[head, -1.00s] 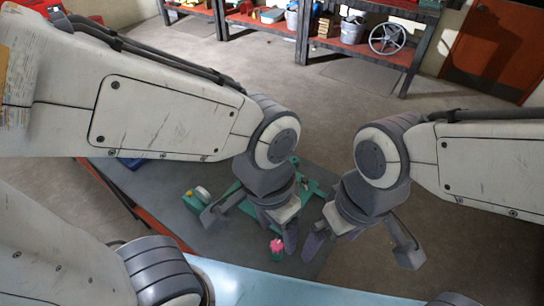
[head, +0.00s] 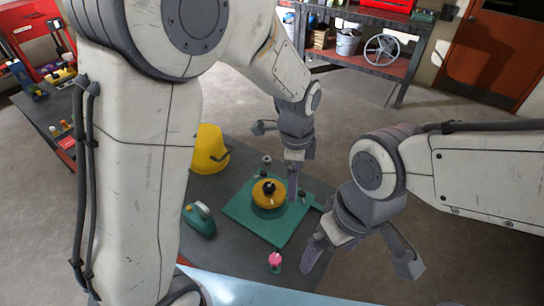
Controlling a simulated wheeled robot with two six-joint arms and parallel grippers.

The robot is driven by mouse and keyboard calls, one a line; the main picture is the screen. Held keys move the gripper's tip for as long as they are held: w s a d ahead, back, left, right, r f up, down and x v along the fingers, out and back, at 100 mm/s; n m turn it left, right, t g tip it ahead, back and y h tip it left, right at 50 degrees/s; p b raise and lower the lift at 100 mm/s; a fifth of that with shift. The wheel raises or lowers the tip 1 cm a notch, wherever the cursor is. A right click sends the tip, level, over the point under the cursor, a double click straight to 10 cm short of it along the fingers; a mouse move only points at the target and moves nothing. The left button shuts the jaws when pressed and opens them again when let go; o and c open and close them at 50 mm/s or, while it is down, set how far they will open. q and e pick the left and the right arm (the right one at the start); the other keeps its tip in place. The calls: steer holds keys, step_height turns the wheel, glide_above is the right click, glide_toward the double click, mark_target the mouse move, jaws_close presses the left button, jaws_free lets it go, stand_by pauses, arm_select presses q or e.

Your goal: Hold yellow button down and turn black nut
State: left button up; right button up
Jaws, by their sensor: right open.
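A round yellow part (head: 263,198) sits on a green plate (head: 240,212) on the grey table, with a black nut (head: 269,186) on its top. I cannot tell whether this yellow part is the button. My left gripper (head: 293,192) points down just right of the yellow part, seemingly apart from it. Its fingers overlap, so its opening is unclear. My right gripper (head: 326,252) is open and empty, to the lower right of the plate near the table's right edge.
A yellow bucket-like container (head: 207,150) stands behind on the left. A green and white object (head: 199,220) and a pink-topped small item (head: 275,260) are on the table near the plate. A shelf (head: 360,55) stands at the back.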

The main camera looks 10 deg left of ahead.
arm_select(q)
steer(key=w+a+f+m+p, duration=0.1)
steer(key=w+a+f+m, duration=0.5)
steer(key=w, duration=0.3)
steer(key=m, duration=0.4)
glide_toward(269, 186)
steer(key=shift+d+p, duration=0.25)
steer(key=shift+p, duration=0.05)
steer(key=shift+w+a+f, duration=0.15)
steer(key=shift+f, duration=0.15)
steer(key=shift+f+m+b, duration=0.3)
steer(key=shift+f, duration=0.05)
step_height(269, 186, down, 8)
steer(key=b, duration=0.5)
steer(key=shift+f, duration=0.15)
